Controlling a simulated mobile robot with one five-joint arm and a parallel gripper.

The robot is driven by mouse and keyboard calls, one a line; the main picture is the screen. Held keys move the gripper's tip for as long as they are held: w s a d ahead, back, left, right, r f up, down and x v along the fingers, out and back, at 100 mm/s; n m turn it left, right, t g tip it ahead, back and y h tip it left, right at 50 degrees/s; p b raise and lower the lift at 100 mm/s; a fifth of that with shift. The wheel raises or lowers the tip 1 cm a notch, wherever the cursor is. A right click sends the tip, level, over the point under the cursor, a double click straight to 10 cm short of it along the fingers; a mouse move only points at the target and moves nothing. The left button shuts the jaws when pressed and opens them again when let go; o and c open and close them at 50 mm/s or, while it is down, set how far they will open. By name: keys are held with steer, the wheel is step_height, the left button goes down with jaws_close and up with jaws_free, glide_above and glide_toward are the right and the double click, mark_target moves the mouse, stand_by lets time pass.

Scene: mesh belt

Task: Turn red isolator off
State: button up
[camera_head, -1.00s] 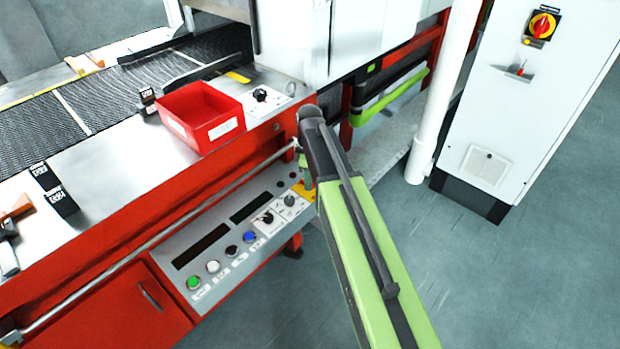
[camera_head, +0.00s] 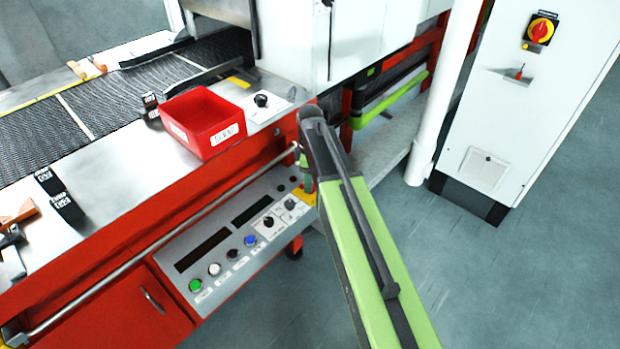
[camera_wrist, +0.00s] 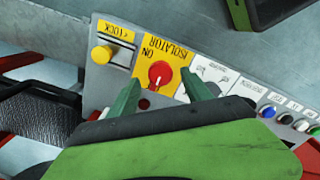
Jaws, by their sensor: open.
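The red isolator knob (camera_wrist: 160,73) sits on a yellow plate (camera_wrist: 152,50) marked ISOLATOR and ON in the wrist view. My gripper (camera_wrist: 160,80) is open, with one green finger on each side of the knob in the picture. I cannot tell whether the fingers touch it or how far they are from the panel. In the head view, my arm hides the knob, and only part of the yellow plate (camera_head: 309,197) shows beside my gripper (camera_head: 304,165). The knob's exact pointing direction is too small to read.
A row of buttons (camera_head: 232,254) runs along the same panel. A handrail (camera_head: 200,206) passes above it. A red bin (camera_head: 205,140) stands on the machine top. A white cabinet (camera_head: 520,110) carries another red-and-yellow switch (camera_head: 541,29).

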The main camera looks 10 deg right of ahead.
step_height(320, 180, up, 15)
steer(key=p, duration=1.4)
steer(key=shift+r, duration=0.2)
steer(key=shift+s, duration=0.1)
steer(key=s+m, duration=1.4)
steer(key=s, duration=0.1)
steer(key=shift+d, duration=0.25)
steer(key=shift+c, duration=0.4)
